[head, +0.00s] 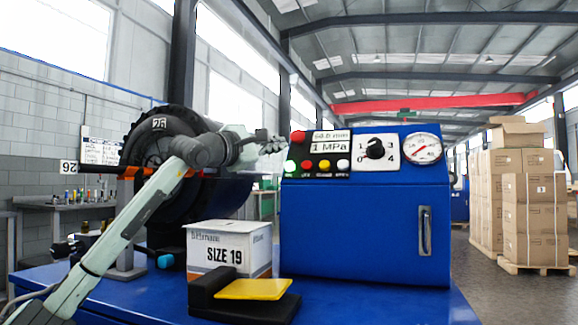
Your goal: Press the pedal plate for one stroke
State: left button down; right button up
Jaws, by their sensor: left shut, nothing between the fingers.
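The yellow pedal plate (254,289) sits on a black base (215,292) on the blue bench top, in front of the white box. The plate looks slightly tilted. My left gripper (284,144) is shut and empty, raised well above the plate, close to the left edge of the blue control cabinet (364,235). I cannot tell whether it touches the cabinet. My right gripper is out of view.
A white box marked SIZE 19 (230,250) stands behind the pedal. The cabinet carries a display reading 1 MPa, buttons, a black knob (375,149) and a gauge (422,149). Stacked cartons (530,200) stand far right. Bench right of the pedal is clear.

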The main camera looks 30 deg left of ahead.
aim_at(240, 289)
jog(key=k+j, duration=0.1)
jog(key=k, duration=1.4)
